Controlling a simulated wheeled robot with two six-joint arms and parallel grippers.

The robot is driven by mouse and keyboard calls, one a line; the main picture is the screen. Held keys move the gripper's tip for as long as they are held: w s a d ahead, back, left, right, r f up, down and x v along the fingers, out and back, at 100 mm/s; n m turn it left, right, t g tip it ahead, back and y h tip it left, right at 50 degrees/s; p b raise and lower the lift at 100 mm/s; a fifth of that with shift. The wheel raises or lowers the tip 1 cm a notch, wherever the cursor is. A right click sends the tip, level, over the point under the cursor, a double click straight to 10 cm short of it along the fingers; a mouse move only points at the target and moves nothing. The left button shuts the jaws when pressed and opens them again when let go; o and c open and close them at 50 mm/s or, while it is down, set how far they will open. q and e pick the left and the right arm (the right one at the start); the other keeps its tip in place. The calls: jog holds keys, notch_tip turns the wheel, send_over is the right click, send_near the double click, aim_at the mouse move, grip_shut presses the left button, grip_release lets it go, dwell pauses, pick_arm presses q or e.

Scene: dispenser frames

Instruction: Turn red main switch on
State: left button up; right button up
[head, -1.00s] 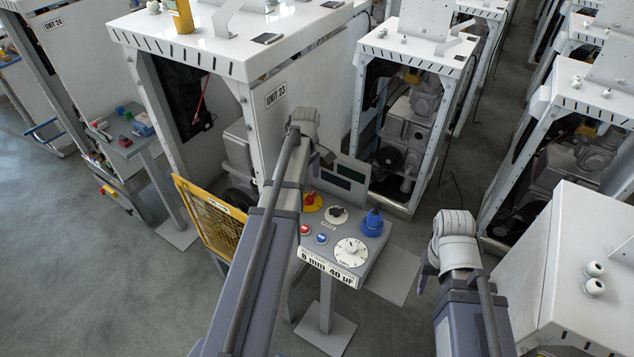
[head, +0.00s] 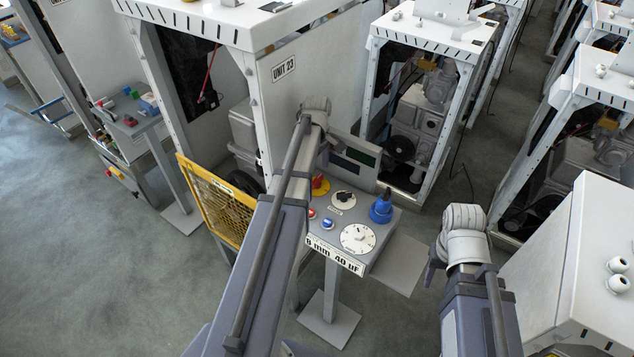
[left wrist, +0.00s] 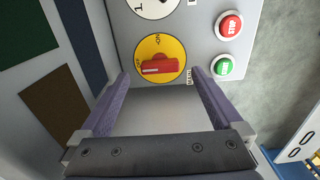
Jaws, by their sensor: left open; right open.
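The red main switch (head: 319,186) sits on a yellow disc on the sloped control panel (head: 383,252). In the left wrist view the red switch handle (left wrist: 165,65) lies crosswise, with its white line at the left, toward a small mark that looks like OFF. The ON mark is above it. My left gripper (left wrist: 161,78) is open, with its fingers on either side of the lower disc and nothing between them; whether they touch the panel I cannot tell. In the head view its fingers are mostly hidden by my arm. My right gripper (head: 431,268) is open and empty, right of the panel.
Beside the switch are a red button (left wrist: 230,25), a green button (left wrist: 224,67), a black selector (head: 343,200), a white dial (head: 358,238) and a blue plug (head: 381,208). A yellow mesh guard (head: 215,200) stands left. A white cabinet (head: 570,255) stands close to my right arm.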

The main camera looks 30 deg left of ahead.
aim_at(317, 179)
pick_arm(q)
jog(key=shift+f+b, duration=1.05)
jog(key=shift+f, duration=0.5)
pick_arm(e)
notch_tip(317, 179, down, 3)
jog(key=shift+f, duration=0.1)
pick_arm(q)
jog(key=shift+c, duration=0.2)
jog(key=c, duration=1.3)
